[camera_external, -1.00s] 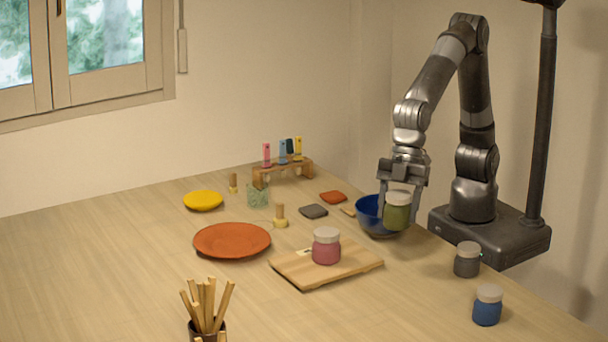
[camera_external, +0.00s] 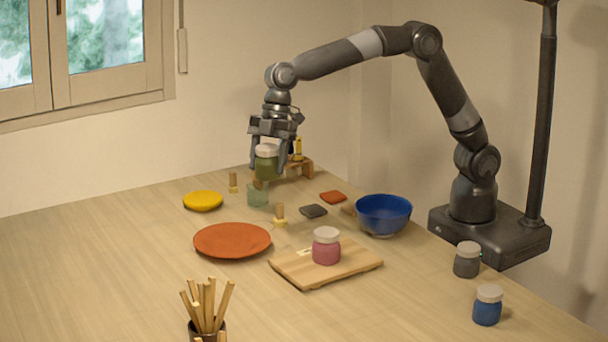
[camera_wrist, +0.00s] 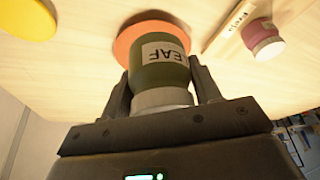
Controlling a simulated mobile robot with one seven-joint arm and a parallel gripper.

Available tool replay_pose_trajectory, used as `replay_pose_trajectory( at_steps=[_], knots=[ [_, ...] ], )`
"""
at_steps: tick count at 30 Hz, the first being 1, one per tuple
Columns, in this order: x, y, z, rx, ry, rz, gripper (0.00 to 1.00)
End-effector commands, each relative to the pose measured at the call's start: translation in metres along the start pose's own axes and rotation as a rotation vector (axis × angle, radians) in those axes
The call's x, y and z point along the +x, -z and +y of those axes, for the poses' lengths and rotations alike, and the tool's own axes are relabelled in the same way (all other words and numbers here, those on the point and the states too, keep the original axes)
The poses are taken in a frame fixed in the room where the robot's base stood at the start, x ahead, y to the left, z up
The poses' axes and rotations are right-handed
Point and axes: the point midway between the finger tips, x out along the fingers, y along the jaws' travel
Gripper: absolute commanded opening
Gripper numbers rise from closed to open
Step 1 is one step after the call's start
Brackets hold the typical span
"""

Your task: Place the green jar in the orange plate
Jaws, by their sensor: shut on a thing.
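The green jar (camera_external: 266,165) has a pale lid and is held upright in the air by my gripper (camera_external: 268,160), which is shut on it. In the wrist view the green jar (camera_wrist: 160,66) shows a label reading "EAF", between the two fingers of my gripper (camera_wrist: 163,88). The orange plate (camera_external: 232,240) lies empty on the table, in front of and to the left of the jar in the external view. In the wrist view the orange plate (camera_wrist: 126,42) shows partly behind the jar.
A pink jar (camera_external: 326,247) stands on a wooden board (camera_external: 350,265) right of the plate. A pot of sticks (camera_external: 207,308) stands in front.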

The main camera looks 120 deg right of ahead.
Motion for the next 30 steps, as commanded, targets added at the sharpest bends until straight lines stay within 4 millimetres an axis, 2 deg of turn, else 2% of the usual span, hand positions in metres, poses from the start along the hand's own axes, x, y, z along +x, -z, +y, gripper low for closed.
replay_pose_trajectory(
  at_steps=[1,3,6,9,13,22,25,30],
  knots=[
    [-0.004,-0.007,0.015,0.005,-0.001,0.004,0.27],
    [-0.009,-0.014,0.030,0.002,0.000,0.008,0.27],
    [-0.013,-0.021,0.043,-0.001,0.000,0.012,0.27],
    [-0.011,-0.022,0.047,-0.004,0.003,0.013,0.27],
    [0.007,-0.009,0.038,-0.007,0.004,0.013,0.27],
    [0.068,0.033,0.011,-0.007,0.003,0.012,0.27],
    [0.080,0.042,0.005,-0.006,0.001,0.013,0.27],
    [0.090,0.047,0.002,-0.003,0.001,0.013,0.27]
  ],
)
